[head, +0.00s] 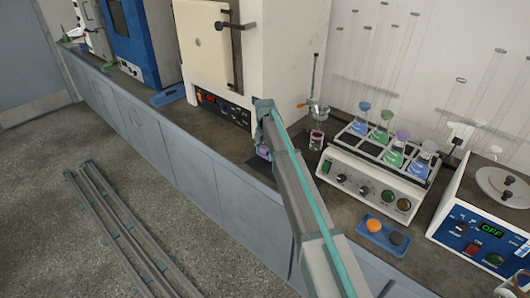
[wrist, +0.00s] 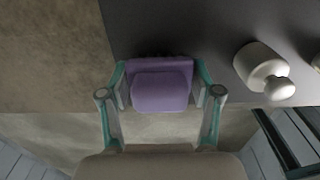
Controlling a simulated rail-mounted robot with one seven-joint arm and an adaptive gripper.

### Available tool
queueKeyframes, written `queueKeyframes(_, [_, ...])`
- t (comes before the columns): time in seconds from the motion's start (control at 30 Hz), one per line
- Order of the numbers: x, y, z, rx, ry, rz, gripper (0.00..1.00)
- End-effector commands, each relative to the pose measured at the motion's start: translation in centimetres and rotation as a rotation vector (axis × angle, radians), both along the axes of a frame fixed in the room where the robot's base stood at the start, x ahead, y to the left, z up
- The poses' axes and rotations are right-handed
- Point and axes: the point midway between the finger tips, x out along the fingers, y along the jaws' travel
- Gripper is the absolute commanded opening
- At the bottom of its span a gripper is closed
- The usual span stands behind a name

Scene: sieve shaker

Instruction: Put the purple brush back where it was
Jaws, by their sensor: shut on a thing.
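The purple brush shows in the wrist view (wrist: 160,88) as a purple block with a dark strip along its far edge. My gripper (wrist: 160,82) is shut on it, one teal-edged finger on each side. In the head view the purple brush (head: 263,151) is a small patch below my gripper (head: 264,146), by the counter's front edge in front of the white oven. A dark mat (wrist: 190,25) lies beneath and beyond the brush in the wrist view. I cannot tell whether the brush touches it.
A white knobbed object (wrist: 258,64) stands on the mat, right of the brush. A shaker (head: 365,185) with several flasks, a blue tray (head: 372,236) and a blue control box (head: 480,238) are on the right. The white oven (head: 208,60) stands behind. The counter edge (wrist: 55,112) is close.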

Motion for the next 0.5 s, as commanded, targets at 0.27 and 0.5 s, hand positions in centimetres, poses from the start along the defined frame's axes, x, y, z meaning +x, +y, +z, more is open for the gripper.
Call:
queueKeyframes(0.27, [0.02,0.01,-0.1,0.001,-0.001,0.0,0.35])
queueKeyframes(0.5, [0.01,0.0,-0.31,0.0,-0.001,0.0,0.85])
